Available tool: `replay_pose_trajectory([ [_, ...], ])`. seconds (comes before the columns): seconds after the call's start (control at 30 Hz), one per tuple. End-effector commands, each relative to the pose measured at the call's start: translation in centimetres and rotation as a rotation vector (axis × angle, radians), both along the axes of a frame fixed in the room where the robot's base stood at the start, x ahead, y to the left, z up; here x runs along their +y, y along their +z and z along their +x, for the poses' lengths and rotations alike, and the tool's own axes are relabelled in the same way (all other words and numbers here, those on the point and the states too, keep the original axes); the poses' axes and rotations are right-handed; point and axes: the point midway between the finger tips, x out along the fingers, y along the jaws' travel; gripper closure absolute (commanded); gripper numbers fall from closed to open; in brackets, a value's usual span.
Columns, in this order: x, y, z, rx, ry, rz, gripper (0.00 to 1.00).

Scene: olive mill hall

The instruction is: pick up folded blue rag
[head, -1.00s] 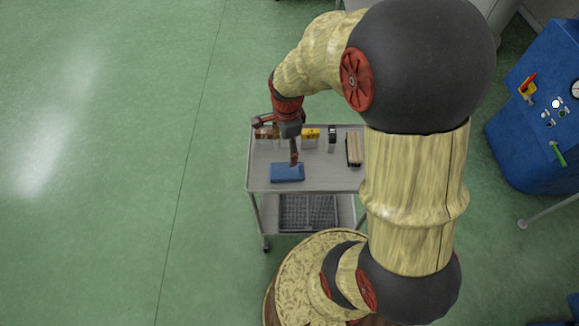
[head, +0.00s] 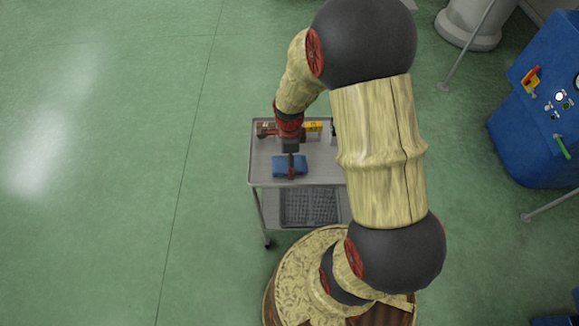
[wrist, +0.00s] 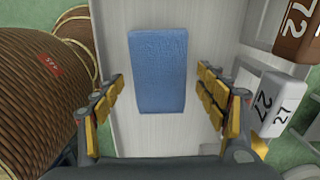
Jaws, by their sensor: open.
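The folded blue rag (head: 283,167) lies flat on the top of a grey metal cart (head: 262,146), near its front left part. In the wrist view the rag (wrist: 158,68) is a blue rectangle seen from above, between the two fingers. My gripper (head: 291,175) is over the rag in the head view, pointing down. In the wrist view my gripper (wrist: 163,100) is open, with one yellow-padded finger on each side of the rag and a gap to it on both sides. I cannot tell how high the fingertips are above the cart top.
A yellow item (head: 313,127) and a red-brown item (head: 266,129) stand at the cart's back edge. In the wrist view a white numbered block (wrist: 284,103) and a brown numbered block (wrist: 300,38) are at the right. A blue machine (head: 530,120) stands far right.

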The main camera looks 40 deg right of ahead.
Motion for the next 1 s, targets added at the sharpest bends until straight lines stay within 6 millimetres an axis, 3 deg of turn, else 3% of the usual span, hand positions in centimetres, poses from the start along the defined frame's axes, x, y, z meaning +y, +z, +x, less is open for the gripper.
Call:
replay_pose_trajectory([
  [0.2, -0.02, 0.0, 0.03, -0.001, 0.0, 0.0, 0.27],
  [1.0, -0.01, 0.0, 0.03, -0.001, 0.001, 0.0, 0.73],
])
